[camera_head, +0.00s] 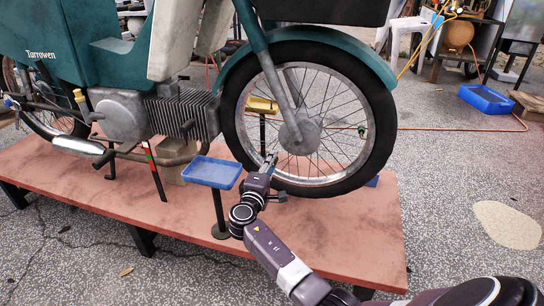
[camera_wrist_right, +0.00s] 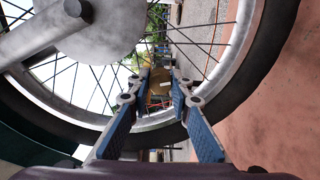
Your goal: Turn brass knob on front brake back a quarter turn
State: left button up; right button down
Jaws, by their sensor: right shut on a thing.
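The front brake is at the hub (camera_head: 300,136) of the motorcycle's front wheel (camera_head: 379,130). My right gripper (camera_head: 270,160) reaches up from the front of the stand to the lower left of the hub, by the spokes. In the right wrist view, the brass knob (camera_wrist_right: 158,83) lies between the two blue-padded fingertips of my right gripper (camera_wrist_right: 161,78), which is shut on it. The grey brake drum shows at the upper left there. In the head view the knob is hidden or too small to make out. My left gripper is not in view.
The motorcycle stands on a low reddish platform (camera_head: 345,235). A blue tray on a post (camera_head: 212,171) is close left of my right gripper. A yellow tray (camera_head: 262,105) shows behind the wheel. A blue bin (camera_head: 486,99) and orange hose lie on the floor at the right.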

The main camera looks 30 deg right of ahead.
jog(key=shift+a+n+p, duration=0.1)
jog(key=shift+n+p, duration=0.5)
jog(key=shift+n, duration=0.4)
jog(key=shift+f, duration=0.1)
jog(key=c, duration=1.7)
grip_release()
jog(key=shift+c, duration=0.2)
jog(key=v, duration=1.2)
